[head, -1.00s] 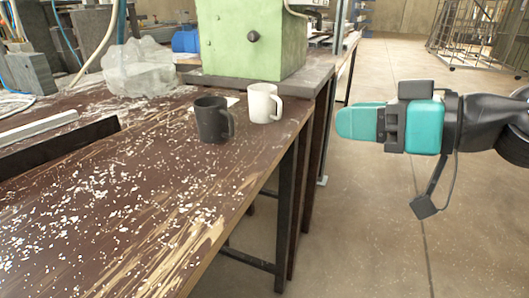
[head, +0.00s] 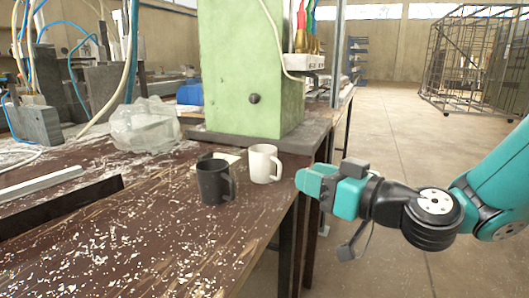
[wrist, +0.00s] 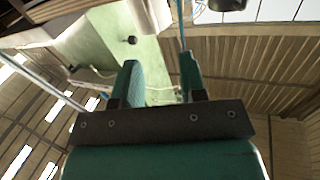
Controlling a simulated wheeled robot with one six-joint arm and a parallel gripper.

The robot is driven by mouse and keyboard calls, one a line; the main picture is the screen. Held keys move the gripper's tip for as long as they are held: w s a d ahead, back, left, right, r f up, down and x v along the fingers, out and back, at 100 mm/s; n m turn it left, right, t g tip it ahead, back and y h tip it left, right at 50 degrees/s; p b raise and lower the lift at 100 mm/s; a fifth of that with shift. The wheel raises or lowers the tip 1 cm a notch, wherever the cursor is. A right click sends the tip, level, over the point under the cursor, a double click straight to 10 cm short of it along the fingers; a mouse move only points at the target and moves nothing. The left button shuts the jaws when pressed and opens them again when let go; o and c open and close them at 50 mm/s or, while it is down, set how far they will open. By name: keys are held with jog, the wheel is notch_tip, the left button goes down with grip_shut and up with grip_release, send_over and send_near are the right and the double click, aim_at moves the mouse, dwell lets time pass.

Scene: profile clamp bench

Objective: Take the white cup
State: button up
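The white cup (head: 264,164) stands upright on the brown bench (head: 130,235), in front of the green machine, with its handle to the right. A dark grey cup (head: 214,181) stands just left of it and nearer. My gripper (head: 308,181) is to the right of the white cup, near the bench edge, with a gap between them. In the wrist view my gripper (wrist: 160,75) has its two fingers apart with nothing held between them. I cannot clearly make out the white cup in the wrist view.
The green machine (head: 245,65) stands on a dark base behind the cups. A crumpled clear plastic bundle (head: 145,126) and a blue box (head: 190,93) lie to its left. White chips litter the bench. Floor right of the bench is open, with a wire cage (head: 475,65) far back.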

aim_at(279, 163)
jog(key=p+x, duration=0.3)
jog(key=x, duration=0.4)
jog(key=shift+w+r, duration=0.1)
jog(key=shift+w, duration=0.3)
jog(key=shift+w+a, duration=0.4)
jog(key=shift+a, duration=0.05)
grip_shut()
